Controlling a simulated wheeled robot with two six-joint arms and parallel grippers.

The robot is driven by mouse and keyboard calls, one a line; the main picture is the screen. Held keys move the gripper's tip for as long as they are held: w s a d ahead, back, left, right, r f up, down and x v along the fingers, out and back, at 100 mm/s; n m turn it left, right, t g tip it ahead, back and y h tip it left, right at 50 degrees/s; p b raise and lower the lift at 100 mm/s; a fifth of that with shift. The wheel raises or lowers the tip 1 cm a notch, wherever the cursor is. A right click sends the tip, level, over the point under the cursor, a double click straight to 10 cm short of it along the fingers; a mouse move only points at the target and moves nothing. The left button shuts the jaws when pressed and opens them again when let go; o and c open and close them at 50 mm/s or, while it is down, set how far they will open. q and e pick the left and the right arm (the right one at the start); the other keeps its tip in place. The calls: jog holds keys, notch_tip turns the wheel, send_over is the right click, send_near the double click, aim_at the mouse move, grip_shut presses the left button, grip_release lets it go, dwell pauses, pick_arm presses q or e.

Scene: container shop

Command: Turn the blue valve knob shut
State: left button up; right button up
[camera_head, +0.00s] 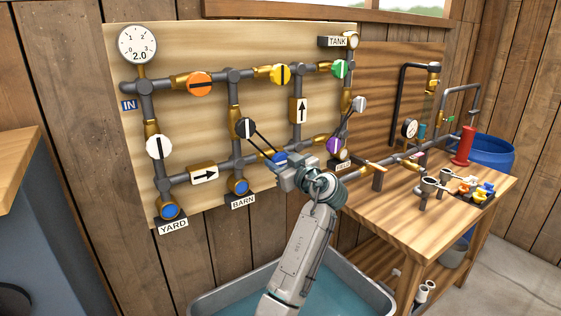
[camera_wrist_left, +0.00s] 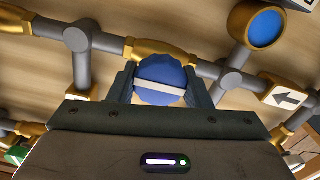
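The blue valve knob (camera_head: 279,157) sits on the lower pipe of the board, on a brass valve body, largely hidden by my left gripper in the head view. In the left wrist view the blue knob (camera_wrist_left: 160,78) shows its round face with a white bar, which lies roughly along the pipe. My left gripper (camera_head: 283,163) is at the knob. In the left wrist view its two fingers (camera_wrist_left: 160,88) lie on either side of the knob, with no clear gap, so it looks shut on it. My right gripper is not in view.
Close by are a black knob (camera_head: 245,128) with dark rods and a purple knob (camera_head: 334,146). An orange knob (camera_head: 200,85) and a yellow knob (camera_head: 281,75) sit higher. A water trough (camera_head: 215,299) stands below; a wooden bench (camera_head: 399,210) is at right.

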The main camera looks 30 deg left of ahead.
pick_arm(q)
jog(key=shift+m, duration=0.4)
jog(key=shift+c, duration=0.4)
jog(key=m, duration=0.2)
jog(key=shift+m, duration=0.4)
jog(key=m, duration=0.2)
jog(key=shift+m, duration=0.4)
jog(key=shift+m+p, duration=0.45)
jog(key=shift+m, duration=0.45)
jog(key=m+p, duration=0.2)
jog(key=m, duration=0.2)
jog(key=shift+w+r+m, duration=0.1)
jog(key=shift+m, duration=0.2)
jog(key=shift+m+p, duration=1)
jog(key=shift+m, duration=0.2)
jog(key=shift+m+p, duration=0.9)
jog(key=shift+m, duration=0.5)
jog(key=shift+f, duration=0.2)
